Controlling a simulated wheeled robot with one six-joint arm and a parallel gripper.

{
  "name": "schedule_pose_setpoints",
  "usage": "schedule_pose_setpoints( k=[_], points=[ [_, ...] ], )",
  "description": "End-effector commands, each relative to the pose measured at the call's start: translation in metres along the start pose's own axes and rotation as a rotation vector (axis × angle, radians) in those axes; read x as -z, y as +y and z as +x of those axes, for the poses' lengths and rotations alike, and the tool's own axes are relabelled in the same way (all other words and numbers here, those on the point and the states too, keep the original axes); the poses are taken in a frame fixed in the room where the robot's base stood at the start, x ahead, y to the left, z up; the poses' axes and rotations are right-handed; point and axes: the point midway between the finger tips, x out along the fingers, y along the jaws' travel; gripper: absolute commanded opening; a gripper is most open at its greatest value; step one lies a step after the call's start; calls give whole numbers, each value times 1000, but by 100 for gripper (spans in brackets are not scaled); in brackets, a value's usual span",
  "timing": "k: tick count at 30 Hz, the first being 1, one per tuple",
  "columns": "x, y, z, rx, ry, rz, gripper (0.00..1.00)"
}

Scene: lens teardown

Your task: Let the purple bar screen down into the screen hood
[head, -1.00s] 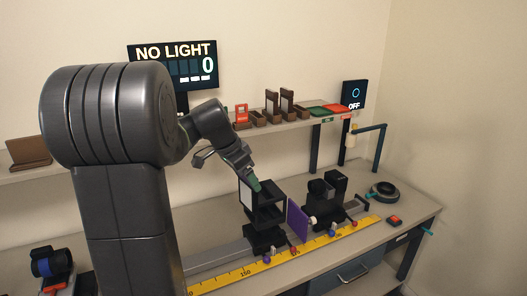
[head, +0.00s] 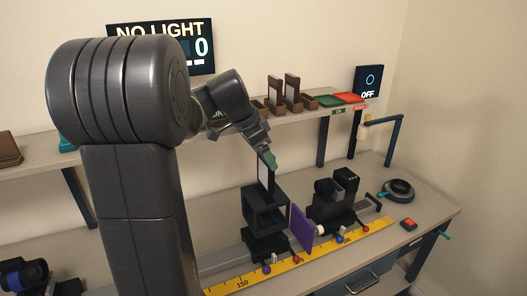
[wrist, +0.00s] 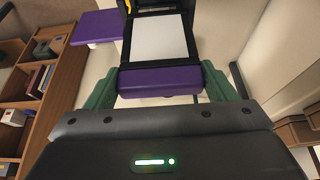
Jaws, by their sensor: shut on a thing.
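My gripper (head: 270,160) has green fingers and is shut on the purple bar (wrist: 160,81) of the screen. The white screen plate (wrist: 158,40) extends away from the bar in the wrist view. In the head view the screen (head: 262,172) hangs below the fingers, seen nearly edge-on. The black screen hood (head: 266,212) stands on the bench rail directly below it. The screen's lower end is close to the hood's top; I cannot tell whether it has entered. Part of the black hood (wrist: 130,8) shows beyond the plate in the wrist view.
A purple panel (head: 301,228) stands upright just right of the hood, with a black device (head: 332,200) beyond it. A yellow ruler (head: 330,248) runs along the front. A shelf (head: 230,140) with brown holders (head: 292,92) is behind my arm.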

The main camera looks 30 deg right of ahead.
Motion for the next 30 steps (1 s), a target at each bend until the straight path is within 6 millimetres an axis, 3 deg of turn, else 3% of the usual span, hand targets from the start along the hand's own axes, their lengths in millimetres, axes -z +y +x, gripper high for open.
schedule_pose_setpoints(
  k=[30],
  points=[
    [-41, 0, 91, 0, 0, -1, 40]
  ],
)
